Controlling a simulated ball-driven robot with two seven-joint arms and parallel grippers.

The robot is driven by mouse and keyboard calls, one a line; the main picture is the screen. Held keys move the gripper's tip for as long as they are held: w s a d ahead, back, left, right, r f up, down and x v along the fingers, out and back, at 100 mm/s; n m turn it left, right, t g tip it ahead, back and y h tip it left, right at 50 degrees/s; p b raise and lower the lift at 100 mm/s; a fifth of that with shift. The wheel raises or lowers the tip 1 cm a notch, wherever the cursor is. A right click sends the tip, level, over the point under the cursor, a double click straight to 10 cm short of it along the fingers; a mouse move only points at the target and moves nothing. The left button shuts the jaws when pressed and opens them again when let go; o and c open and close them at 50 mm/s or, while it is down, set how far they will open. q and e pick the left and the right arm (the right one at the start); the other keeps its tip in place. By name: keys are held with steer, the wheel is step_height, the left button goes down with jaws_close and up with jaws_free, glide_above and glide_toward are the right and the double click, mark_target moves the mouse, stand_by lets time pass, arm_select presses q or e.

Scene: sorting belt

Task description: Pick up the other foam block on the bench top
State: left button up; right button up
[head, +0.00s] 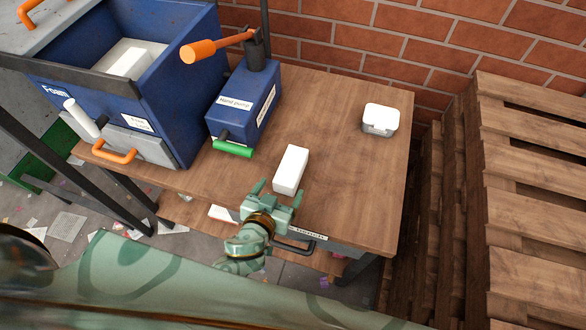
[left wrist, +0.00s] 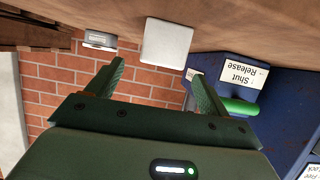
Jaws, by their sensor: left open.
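A white foam block (head: 291,170) lies on the wooden bench top (head: 340,180), right of the hand pump. My left gripper (head: 277,191) is open and empty at the near end of this block, with its fingers pointing towards it. In the left wrist view the block (left wrist: 166,43) shows beyond the gap between the open fingertips (left wrist: 157,70); I cannot tell the exact distance. Another white block (head: 130,62) sits inside the blue foam bin (head: 165,100). My right gripper is not in view.
A blue hand pump (head: 243,103) with an orange lever and a green handle stands left of the block. A small white and grey tub (head: 380,119) sits at the back right. Wooden pallets (head: 530,190) stand right of the bench. The bench right of the block is clear.

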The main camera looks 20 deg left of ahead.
mark_target(287, 178)
arm_select(q)
steer(key=b+x, duration=0.1)
steer(key=x, duration=0.6)
steer(key=shift+a+f, duration=0.15)
steer(key=shift+f, duration=0.05)
steer(key=c, duration=1)
